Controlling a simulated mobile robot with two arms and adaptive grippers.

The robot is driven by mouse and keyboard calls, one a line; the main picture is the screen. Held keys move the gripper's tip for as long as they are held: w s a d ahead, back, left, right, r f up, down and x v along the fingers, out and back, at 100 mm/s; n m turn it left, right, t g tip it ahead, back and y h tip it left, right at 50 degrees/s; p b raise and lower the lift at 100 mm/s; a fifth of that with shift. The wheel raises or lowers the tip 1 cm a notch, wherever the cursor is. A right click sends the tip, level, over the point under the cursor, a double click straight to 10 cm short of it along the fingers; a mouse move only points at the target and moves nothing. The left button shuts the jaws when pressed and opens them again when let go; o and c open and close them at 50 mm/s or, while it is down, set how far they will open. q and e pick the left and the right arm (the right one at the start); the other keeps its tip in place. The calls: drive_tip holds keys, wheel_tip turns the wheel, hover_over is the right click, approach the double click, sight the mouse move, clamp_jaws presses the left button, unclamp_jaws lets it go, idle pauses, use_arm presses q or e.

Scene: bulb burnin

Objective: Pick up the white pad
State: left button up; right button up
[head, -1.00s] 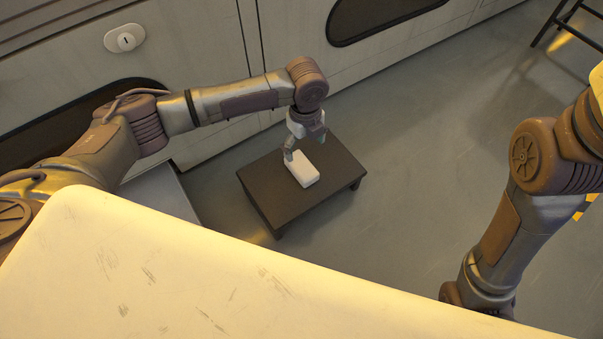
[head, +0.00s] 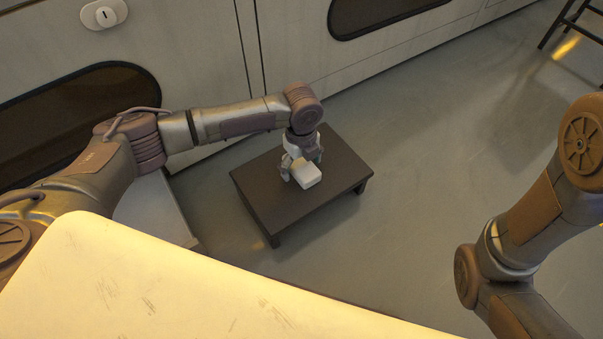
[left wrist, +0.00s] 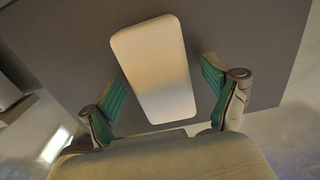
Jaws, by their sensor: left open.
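The white pad (head: 307,174) lies on a low dark table (head: 258,208). In the left wrist view the pad (left wrist: 153,68) is a pale rounded block between the open fingers, with a gap on each side. My left gripper (head: 301,176) is open right at the pad, reaching down from above, and partly hides its far end. In the left wrist view the green-padded fingers of the left gripper (left wrist: 166,97) stand apart, with nothing held. My right arm is at the right, but its gripper is out of view.
A large pale surface (head: 190,290) with scuffs fills the lower left, in front of the low table. Pale cabinets (head: 200,50) with dark oval panels line the back. Grey floor (head: 430,150) is open to the right. A dark stool (head: 568,22) stands at the far right.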

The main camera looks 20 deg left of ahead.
use_arm(q)
drive_tip(key=shift+r, duration=0.1)
drive_tip(key=c, duration=1.2)
